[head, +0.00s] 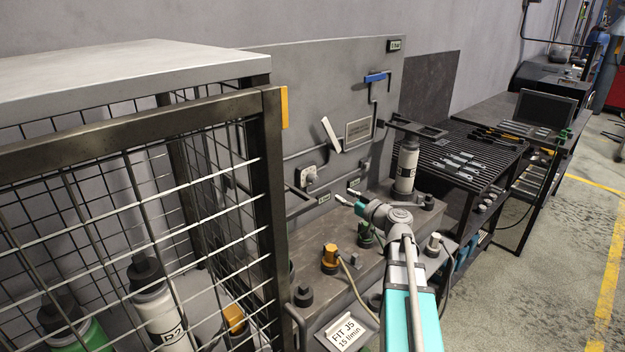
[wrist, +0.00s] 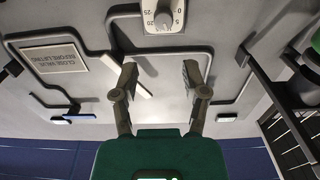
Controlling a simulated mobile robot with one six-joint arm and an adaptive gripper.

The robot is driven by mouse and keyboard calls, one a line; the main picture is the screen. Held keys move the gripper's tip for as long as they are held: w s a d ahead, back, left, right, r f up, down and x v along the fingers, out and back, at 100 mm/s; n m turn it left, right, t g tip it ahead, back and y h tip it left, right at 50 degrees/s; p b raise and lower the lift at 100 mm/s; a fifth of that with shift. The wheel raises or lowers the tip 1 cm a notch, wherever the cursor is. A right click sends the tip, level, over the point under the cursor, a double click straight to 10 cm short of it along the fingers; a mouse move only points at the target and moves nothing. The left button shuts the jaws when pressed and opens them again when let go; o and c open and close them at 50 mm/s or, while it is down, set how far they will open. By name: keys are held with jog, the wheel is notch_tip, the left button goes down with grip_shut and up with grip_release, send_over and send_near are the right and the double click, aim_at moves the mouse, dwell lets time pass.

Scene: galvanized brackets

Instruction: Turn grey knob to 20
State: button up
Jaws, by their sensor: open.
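The grey knob (head: 309,176) sits on a pale plate on the grey wall panel in the head view. In the wrist view the knob (wrist: 163,20) is at the top edge, partly cut off, with scale numbers around it that appear upside down. I cannot tell which number it points to. My gripper (head: 347,197) is open and empty, to the right of and a little below the knob in the head view. In the wrist view my gripper's (wrist: 160,74) two fingers are spread below the knob and apart from it.
A white lever (head: 331,134), a blue-handled valve (head: 376,79) and pipes are on the panel near the knob. A wire cage (head: 268,180) stands at left. A white bottle (head: 406,166) stands behind my arm. A card reads "FIT J5 15 l/min" (head: 346,333).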

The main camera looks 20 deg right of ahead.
aim_at(316, 180)
jog(key=shift+o, duration=0.9)
jog(key=shift+a, duration=0.1)
jog(key=shift+w+a, duration=0.1)
jog(key=x, duration=1.3)
jog(key=shift+w+a, duration=0.25)
jog(key=shift+w, duration=0.1)
